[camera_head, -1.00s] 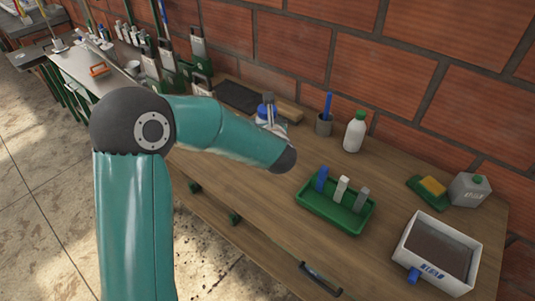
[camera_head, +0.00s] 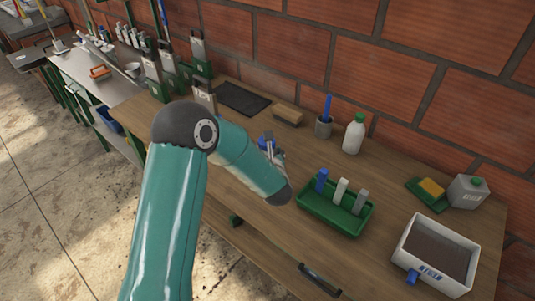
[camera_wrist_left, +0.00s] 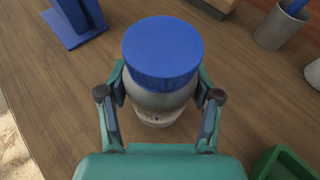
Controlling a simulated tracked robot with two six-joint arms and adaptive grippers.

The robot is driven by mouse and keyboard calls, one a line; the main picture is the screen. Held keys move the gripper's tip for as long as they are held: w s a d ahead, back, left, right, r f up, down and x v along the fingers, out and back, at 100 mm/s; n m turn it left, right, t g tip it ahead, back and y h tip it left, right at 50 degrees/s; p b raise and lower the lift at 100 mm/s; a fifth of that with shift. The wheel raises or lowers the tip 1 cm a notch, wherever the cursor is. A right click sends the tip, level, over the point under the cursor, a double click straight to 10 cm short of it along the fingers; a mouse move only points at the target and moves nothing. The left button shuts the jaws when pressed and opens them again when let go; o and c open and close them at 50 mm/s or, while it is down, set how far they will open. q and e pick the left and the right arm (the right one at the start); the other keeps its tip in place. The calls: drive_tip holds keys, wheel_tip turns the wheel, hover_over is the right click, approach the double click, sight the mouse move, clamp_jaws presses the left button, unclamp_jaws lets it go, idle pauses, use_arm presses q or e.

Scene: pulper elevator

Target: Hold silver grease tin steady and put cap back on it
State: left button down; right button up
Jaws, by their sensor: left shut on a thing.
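The silver grease tin (camera_wrist_left: 158,103) stands upright between the fingers of my left gripper (camera_wrist_left: 160,96) in the left wrist view. The gripper is shut on its body from both sides. A blue ribbed cap (camera_wrist_left: 163,52) sits on top of the tin; how tightly it is seated I cannot tell. In the head view my left gripper (camera_head: 271,149) is at the tin, behind the green tray, and the blue cap (camera_head: 266,138) shows above the fingers. My arm hides part of the tin there. Whether the tin's base touches the bench is unclear. My right gripper is not in view.
A green tray (camera_head: 326,213) with several upright blocks is close to the right. A blue stand (camera_wrist_left: 78,22) is left of the tin. Behind are a brush (camera_head: 288,116), a grey cup (camera_head: 323,128) and a white bottle (camera_head: 354,134). A white bin (camera_head: 405,245) is at front right.

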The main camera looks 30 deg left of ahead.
use_arm(q)
drive_tip(key=shift+f, duration=0.3)
drive_tip(key=shift+f, duration=0.1)
drive_tip(key=shift+c, duration=1.1)
unclamp_jaws()
drive_tip(key=shift+d, duration=0.1)
drive_tip(key=b+v, duration=0.2)
drive_tip(key=v, duration=1)
drive_tip(key=shift+s, duration=0.1)
